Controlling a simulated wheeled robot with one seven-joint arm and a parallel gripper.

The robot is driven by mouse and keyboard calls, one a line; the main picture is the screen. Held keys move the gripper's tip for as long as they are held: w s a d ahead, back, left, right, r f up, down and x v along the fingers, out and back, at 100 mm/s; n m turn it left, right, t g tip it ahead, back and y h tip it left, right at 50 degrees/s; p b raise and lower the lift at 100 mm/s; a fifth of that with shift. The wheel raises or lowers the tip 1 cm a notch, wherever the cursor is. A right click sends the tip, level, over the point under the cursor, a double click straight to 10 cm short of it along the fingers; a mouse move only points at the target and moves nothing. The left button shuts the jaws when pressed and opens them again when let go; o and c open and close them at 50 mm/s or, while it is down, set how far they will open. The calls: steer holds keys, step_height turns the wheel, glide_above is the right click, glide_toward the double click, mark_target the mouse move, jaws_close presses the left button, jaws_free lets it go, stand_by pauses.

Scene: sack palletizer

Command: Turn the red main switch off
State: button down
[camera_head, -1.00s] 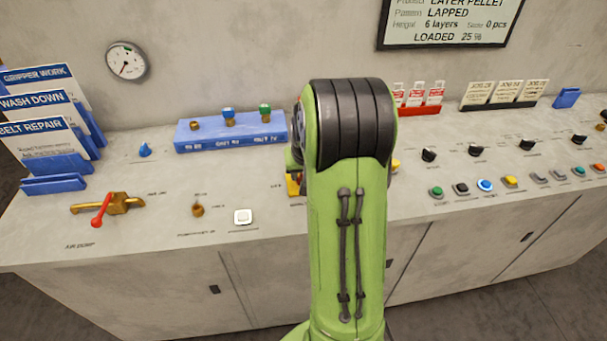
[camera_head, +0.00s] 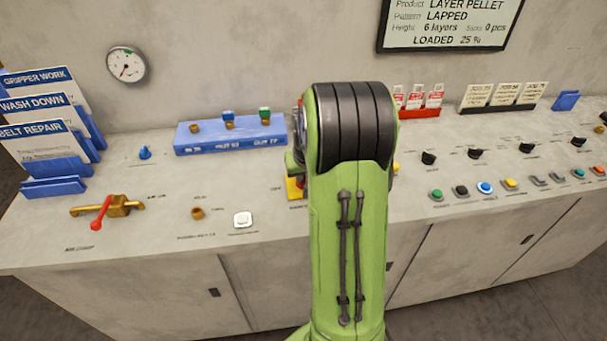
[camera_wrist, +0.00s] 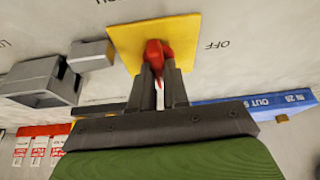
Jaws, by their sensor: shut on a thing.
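The red main switch (camera_wrist: 158,50) shows in the wrist view as a red handle on a yellow plate (camera_wrist: 188,35). My gripper (camera_wrist: 160,72) has its two dark fingers on either side of the red handle and is shut on it. The word OFF is printed on the panel to the right of the plate in that view. In the head view my green arm hides the switch and the gripper; only an edge of the yellow plate (camera_head: 293,188) shows left of the arm.
A blue block with keys (camera_head: 232,136) stands left of my arm. A red tag holder (camera_head: 420,113) stands behind on the right. A grey block (camera_wrist: 92,54) sits near the plate. Several buttons and knobs fill the right side. A brass valve with red lever (camera_head: 102,212) is at left.

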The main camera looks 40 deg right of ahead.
steer(key=n, duration=0.2)
steer(key=n+y, duration=0.1)
steer(key=n, duration=0.1)
steer(key=shift+d+n+t+y, duration=0.15)
steer(key=shift+n+t+y, duration=0.15)
steer(key=shift+n, duration=0.1)
steer(key=n+y, duration=0.1)
steer(key=n, duration=0.2)
steer(key=shift+d+n, duration=0.1)
steer(key=shift+n, duration=0.2)
steer(key=n+y, duration=0.1)
steer(key=n, duration=0.1)
steer(key=n+y+p, duration=0.1)
steer(key=n, duration=0.1)
steer(key=shift+d+n+g, duration=0.1)
steer(key=shift+n+g, duration=0.2)
steer(key=shift+g, duration=0.1)
steer(key=shift+d+n+g+y+p, duration=0.1)
steer(key=shift+n+g+y+p, duration=0.3)
steer(key=shift+n, duration=0.65)
steer(key=shift+n+g+y+p, duration=0.1)
steer(key=shift+n+y+p, duration=0.1)
steer(key=shift+n+p, duration=0.6)
steer(key=shift+w+n, duration=0.1)
steer(key=shift+n, duration=0.35)
steer(key=c, duration=1.1)
jaws_free()
steer(key=shift+r, duration=0.1)
